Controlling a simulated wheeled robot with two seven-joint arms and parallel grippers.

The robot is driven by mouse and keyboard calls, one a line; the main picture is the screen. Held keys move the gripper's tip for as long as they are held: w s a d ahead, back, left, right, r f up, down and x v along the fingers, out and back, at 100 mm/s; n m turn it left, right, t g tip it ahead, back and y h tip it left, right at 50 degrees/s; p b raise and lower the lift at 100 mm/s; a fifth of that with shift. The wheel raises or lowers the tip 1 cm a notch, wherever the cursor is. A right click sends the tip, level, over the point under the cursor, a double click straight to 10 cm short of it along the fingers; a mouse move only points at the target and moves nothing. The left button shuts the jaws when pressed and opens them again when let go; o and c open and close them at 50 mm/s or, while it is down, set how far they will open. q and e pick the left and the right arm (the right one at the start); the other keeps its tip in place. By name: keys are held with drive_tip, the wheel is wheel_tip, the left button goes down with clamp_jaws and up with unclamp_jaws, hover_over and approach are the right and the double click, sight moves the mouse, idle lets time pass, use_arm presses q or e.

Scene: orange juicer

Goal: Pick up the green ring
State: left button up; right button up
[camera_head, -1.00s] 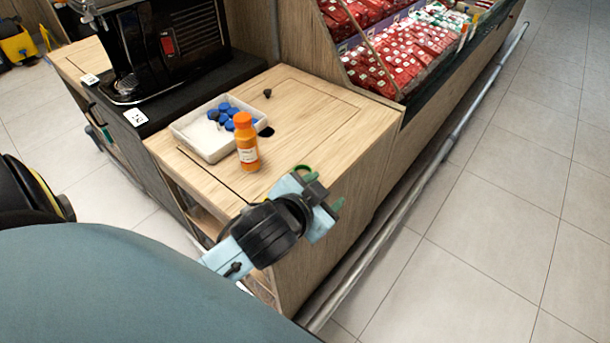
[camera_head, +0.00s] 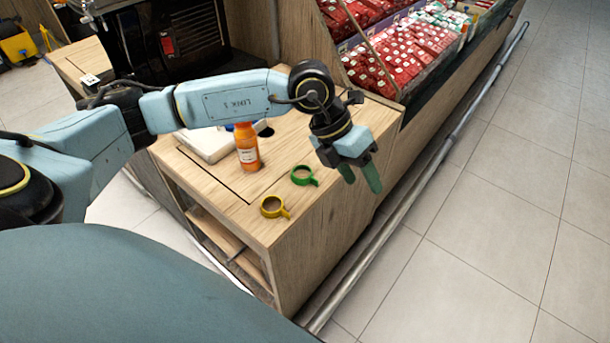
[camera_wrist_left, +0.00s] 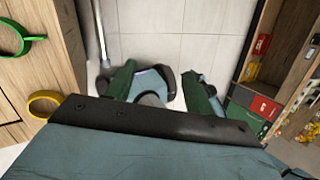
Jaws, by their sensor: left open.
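The green ring (camera_head: 300,183), with a small handle, lies on the wooden table near its right front edge, behind a yellow ring (camera_head: 270,215). My left gripper (camera_head: 359,177) is open and empty, pointing down to the right of the green ring, apart from it and around the table's right edge. In the left wrist view, the green fingers (camera_wrist_left: 158,72) are spread over floor. The green ring (camera_wrist_left: 30,38) shows there at the upper left, partly cut off, and the yellow ring (camera_wrist_left: 31,105) lies below it. My right gripper is not in view.
An orange bottle (camera_head: 247,150) stands left of the green ring. A black machine (camera_head: 185,45) stands at the back. A shelf of red packages (camera_head: 400,50) is at the back right, with open floor to the right.

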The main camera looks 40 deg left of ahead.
use_arm(q)
drive_tip(key=w+a+n+y, duration=0.2)
drive_tip(key=a+y, duration=0.4)
drive_tip(key=a, duration=0.7)
drive_tip(key=b, duration=0.2)
hover_over(313, 178)
drive_tip(key=s, duration=0.1)
drive_tip(key=f, duration=0.6)
drive_tip(key=shift+s+d+f, duration=0.2)
drive_tip(key=shift+d+f, duration=0.05)
drive_tip(key=shift+f, duration=0.15)
drive_tip(key=f, duration=0.3)
drive_tip(key=w+f+b, duration=0.1)
drive_tip(key=shift+a+f, duration=0.25)
drive_tip(key=shift+f, duration=0.15)
drive_tip(key=shift+w+f, duration=0.15)
drive_tip(key=shift+f, duration=0.3)
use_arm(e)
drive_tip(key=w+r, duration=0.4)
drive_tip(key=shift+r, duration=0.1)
use_arm(q)
drive_tip(key=shift+c, duration=0.4)
drive_tip(key=c, duration=1)
